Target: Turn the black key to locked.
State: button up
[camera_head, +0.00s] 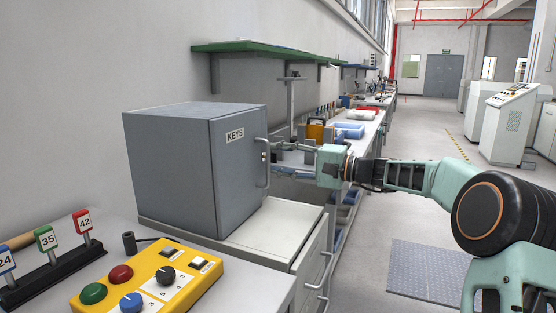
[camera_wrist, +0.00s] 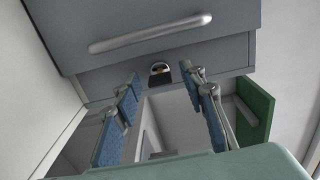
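A grey cabinet (camera_head: 170,170) labelled KEYS stands on a light counter with its door shut. A pale bar handle (camera_wrist: 150,33) runs along the door in the wrist view. A small black key (camera_wrist: 160,69) shows in its lock on the cabinet front, beside the handle, with a bit of brass colour near it. I cannot read whether it is set to locked. My gripper (camera_head: 284,148) is in front of the cabinet door. Its two blue-padded fingers are spread, with the key seen between and beyond the tips in the wrist view. No contact with the key is visible.
A yellow control box (camera_head: 150,283) with buttons and knobs sits at front left, near a rack of numbered tags (camera_head: 50,265). A green shelf (camera_head: 250,48) hangs on the wall. A long cluttered bench (camera_head: 350,140) stands behind my gripper. The floor to the right is mostly clear.

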jog(key=v, duration=1.2)
